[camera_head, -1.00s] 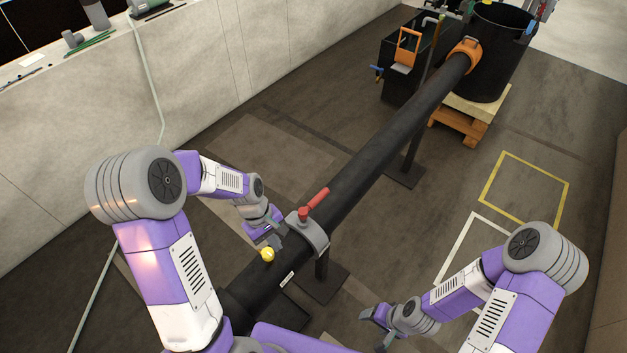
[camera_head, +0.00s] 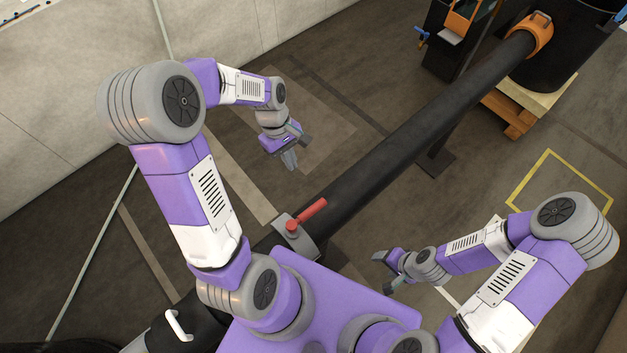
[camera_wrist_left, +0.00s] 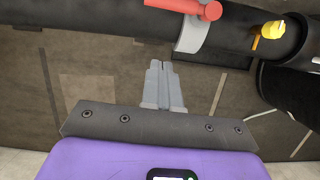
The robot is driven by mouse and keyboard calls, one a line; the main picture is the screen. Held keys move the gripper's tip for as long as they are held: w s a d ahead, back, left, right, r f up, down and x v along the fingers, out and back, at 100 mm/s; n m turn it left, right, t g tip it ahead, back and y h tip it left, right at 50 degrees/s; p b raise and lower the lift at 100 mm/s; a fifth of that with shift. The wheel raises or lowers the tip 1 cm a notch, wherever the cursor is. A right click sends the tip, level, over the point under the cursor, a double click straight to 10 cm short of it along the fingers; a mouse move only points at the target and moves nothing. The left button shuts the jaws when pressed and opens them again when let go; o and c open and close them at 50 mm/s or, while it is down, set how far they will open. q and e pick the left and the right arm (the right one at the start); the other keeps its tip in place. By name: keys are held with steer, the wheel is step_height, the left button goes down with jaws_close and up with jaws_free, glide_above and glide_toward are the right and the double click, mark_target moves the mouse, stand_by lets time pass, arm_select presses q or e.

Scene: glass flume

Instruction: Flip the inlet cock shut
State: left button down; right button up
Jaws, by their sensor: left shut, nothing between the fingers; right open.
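A cock with a red lever (camera_head: 312,210) sits on a grey clamp (camera_head: 308,243) around the black pipe (camera_head: 400,145). The lever lies roughly along the pipe. The lever also shows at the top of the left wrist view (camera_wrist_left: 185,8). My left gripper (camera_head: 290,162) is shut and empty, to the left of the pipe and apart from the lever. In the left wrist view its closed fingers (camera_wrist_left: 162,68) point toward the pipe, below the clamp. My right gripper (camera_head: 382,273) is open and empty, right of the pipe.
A yellow knob (camera_wrist_left: 273,29) stands on the pipe beside the clamp in the left wrist view. The pipe runs to an orange collar (camera_head: 530,35) at a black tank (camera_head: 575,55) on a wooden pallet (camera_head: 515,115). Open floor lies left of the pipe.

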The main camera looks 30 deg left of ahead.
mark_target(306, 215)
arm_select(q)
steer(key=s+d+f+b, duration=0.2)
steer(key=d+f, duration=0.4)
steer(key=f, duration=0.4)
steer(key=shift+s+f, duration=0.2)
steer(key=shift+s, duration=0.3)
steer(key=shift+d, duration=0.15)
